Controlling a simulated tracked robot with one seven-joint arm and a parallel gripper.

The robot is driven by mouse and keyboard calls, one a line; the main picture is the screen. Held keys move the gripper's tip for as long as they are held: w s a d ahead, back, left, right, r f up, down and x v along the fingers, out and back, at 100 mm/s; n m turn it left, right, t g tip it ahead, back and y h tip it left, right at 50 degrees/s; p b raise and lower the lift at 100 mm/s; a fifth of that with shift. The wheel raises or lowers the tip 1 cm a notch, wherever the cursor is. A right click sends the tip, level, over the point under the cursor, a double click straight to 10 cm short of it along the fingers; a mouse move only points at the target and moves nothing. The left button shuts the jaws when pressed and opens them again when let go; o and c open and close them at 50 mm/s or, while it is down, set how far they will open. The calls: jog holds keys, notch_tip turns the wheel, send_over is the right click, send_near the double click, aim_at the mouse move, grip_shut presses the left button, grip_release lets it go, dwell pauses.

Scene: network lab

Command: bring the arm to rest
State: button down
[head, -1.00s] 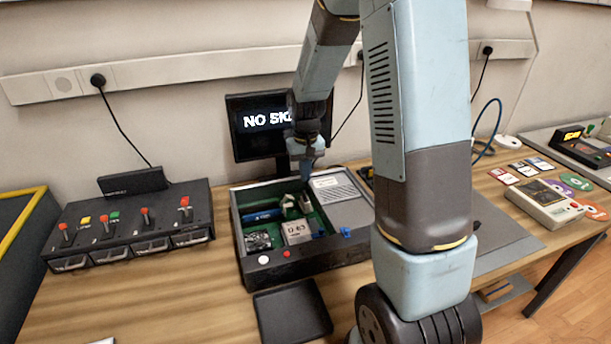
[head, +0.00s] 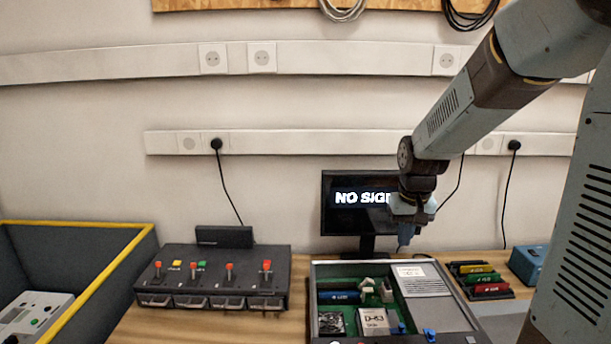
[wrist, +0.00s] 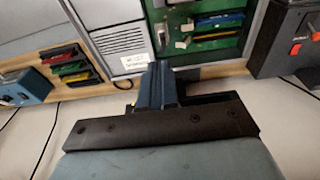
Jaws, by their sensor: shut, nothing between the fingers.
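My gripper (head: 404,244) hangs from my arm above the back of the open device case (head: 460,318), in front of the monitor, with its fingertips pointing down. In the wrist view my gripper's blue fingers (wrist: 157,72) are together with nothing between them. The fingers appear apart from the case, near the white label (wrist: 134,64) on its grey grille. The case holds a green board with a blue module (head: 339,297) and a D-63 block (head: 374,321).
A monitor (head: 350,215) reading "NO SIG..." stands behind the case. A switch box (head: 212,275) with red levers is to the left, beside a yellow-edged bin (head: 120,262). Coloured modules in a rack (head: 484,282) and a blue box (head: 531,265) stand right.

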jog(key=s+r+t, duration=0.2)
jog(key=s+r, duration=0.4)
jog(key=s, duration=0.4)
jog(key=s+r+t, duration=0.1)
jog(key=s+r, duration=0.5)
jog(key=s, duration=0.3)
jog(key=shift+s+r+t, duration=0.2)
jog(key=shift+s+t, duration=0.15)
jog(key=shift+t, duration=0.05)
